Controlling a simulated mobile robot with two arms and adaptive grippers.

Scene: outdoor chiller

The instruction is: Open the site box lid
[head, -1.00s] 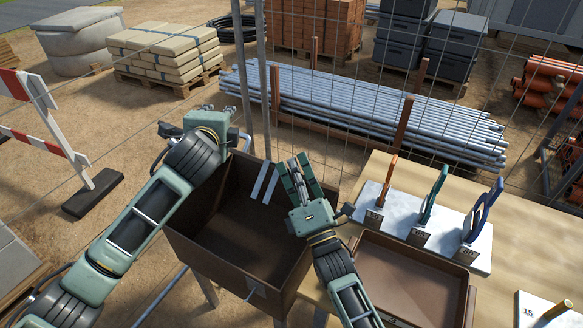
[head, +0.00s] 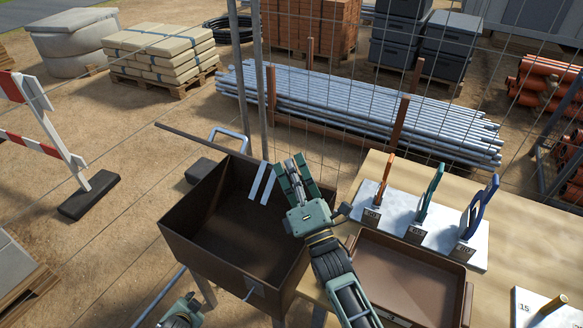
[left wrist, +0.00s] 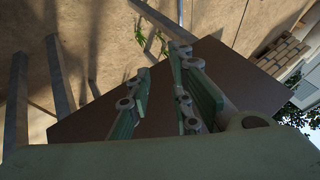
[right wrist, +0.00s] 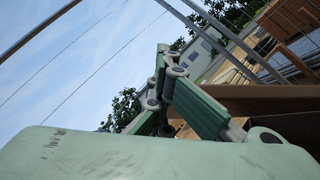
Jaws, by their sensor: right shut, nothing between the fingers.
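The brown site box (head: 190,248) stands open at centre in the head view, its dark inside visible. Its lid (head: 185,135) seems swung back behind it, seen nearly edge-on as a thin brown strip, with a grey-blue bar handle (head: 229,133) near it. My right gripper (head: 291,168) is shut and empty, over the box's right rear edge; its fingers also show in the right wrist view (right wrist: 168,75). My left gripper (head: 190,304) is low at the bottom edge, clear of the box. In the left wrist view its fingers (left wrist: 160,100) are apart and empty, with a brown panel beyond.
A wooden table at right (head: 525,235) bears a brown tray (head: 410,270) and a pale tool rack (head: 405,215). Wire fencing and steel pipes (head: 350,110) stand behind. A red-white barrier (head: 45,125) is at left, with open sandy ground between.

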